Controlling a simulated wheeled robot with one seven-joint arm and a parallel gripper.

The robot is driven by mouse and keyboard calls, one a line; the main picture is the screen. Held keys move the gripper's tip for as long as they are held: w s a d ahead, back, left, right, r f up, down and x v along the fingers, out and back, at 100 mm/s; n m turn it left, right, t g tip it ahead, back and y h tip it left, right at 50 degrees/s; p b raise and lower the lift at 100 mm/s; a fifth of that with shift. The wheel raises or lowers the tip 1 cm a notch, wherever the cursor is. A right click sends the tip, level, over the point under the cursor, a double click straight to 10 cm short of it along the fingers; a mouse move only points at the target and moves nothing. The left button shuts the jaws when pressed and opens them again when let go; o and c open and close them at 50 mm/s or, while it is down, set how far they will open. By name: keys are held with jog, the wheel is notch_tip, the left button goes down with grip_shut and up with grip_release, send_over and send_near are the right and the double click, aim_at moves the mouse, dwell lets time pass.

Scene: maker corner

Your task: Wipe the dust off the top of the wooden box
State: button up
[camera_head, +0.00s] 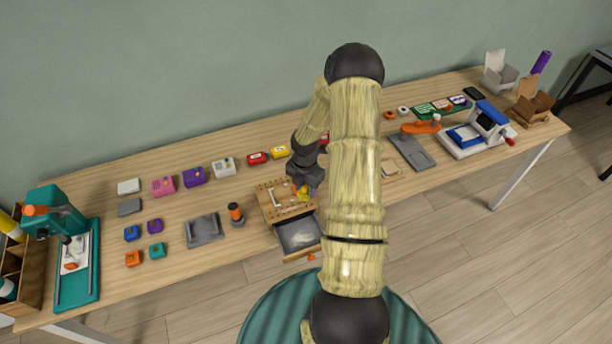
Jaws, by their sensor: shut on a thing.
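The wooden box (266,208) stands near the front edge of the table, left of my arm. Its top carries small dark dots and a pale, long thing (275,198). A grey-floored drawer (296,236) sticks out from its front, with a pale patch inside. My gripper (304,188) points down over the right part of the box top. It is shut on a small yellow thing (303,194), which is at or just above the top; I cannot tell if they touch. Dust on the top is too small to make out.
The long wooden table (180,270) holds several small coloured boxes behind and left. An orange-and-black bottle (236,213) and a grey tray (204,230) stand left of the wooden box. A teal press (62,225) stands far left. My arm hides part of the table to the right.

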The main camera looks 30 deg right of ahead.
jog(key=shift+s+r+p, duration=0.2)
jog(key=shift+r+p, duration=0.45)
jog(key=shift+r, duration=0.5)
jog(key=shift+r+p, duration=0.6)
jog(key=shift+r, duration=0.1)
jog(key=shift+w, duration=0.15)
